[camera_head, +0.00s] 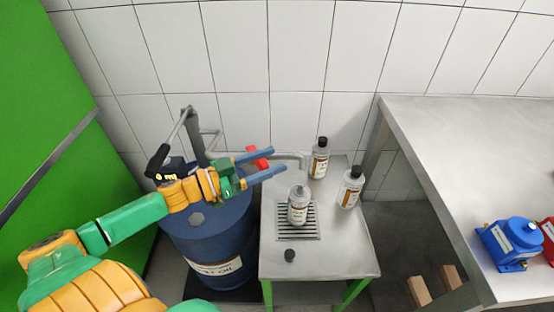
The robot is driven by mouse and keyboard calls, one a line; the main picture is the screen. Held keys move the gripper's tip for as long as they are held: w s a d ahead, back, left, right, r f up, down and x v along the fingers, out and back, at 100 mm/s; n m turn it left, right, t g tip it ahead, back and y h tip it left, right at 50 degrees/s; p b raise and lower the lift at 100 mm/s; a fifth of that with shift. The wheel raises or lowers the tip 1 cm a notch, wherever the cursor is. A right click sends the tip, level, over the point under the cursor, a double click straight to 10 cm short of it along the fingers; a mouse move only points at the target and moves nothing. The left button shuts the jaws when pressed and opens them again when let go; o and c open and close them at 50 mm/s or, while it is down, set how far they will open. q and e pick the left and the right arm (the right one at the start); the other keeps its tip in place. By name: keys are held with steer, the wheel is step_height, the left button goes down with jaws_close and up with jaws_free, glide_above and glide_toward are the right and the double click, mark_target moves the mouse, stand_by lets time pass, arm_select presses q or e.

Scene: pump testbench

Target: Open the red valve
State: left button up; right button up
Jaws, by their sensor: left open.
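The red valve (261,163) is a small red handle on the grey spout pipe of the hand pump. The pump (196,135) stands on a blue oil drum (212,243), and its spout (292,157) reaches right over the small metal table. My left gripper (277,161) is open, with two blue fingers pointing right. In this view the red valve shows between the fingers; I cannot tell whether they touch it. My own wrist hides part of the pump and pipe. My right gripper is not in view.
An open bottle (298,205) stands on the table's drain grate (311,222) with a black cap (290,255) in front. Two capped bottles (319,158) (351,187) stand behind and right. A workbench (450,150) at right holds a blue pump (509,244).

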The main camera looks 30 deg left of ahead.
arm_select(q)
steer(key=shift+x, duration=0.95)
jaws_close()
stand_by(0.9)
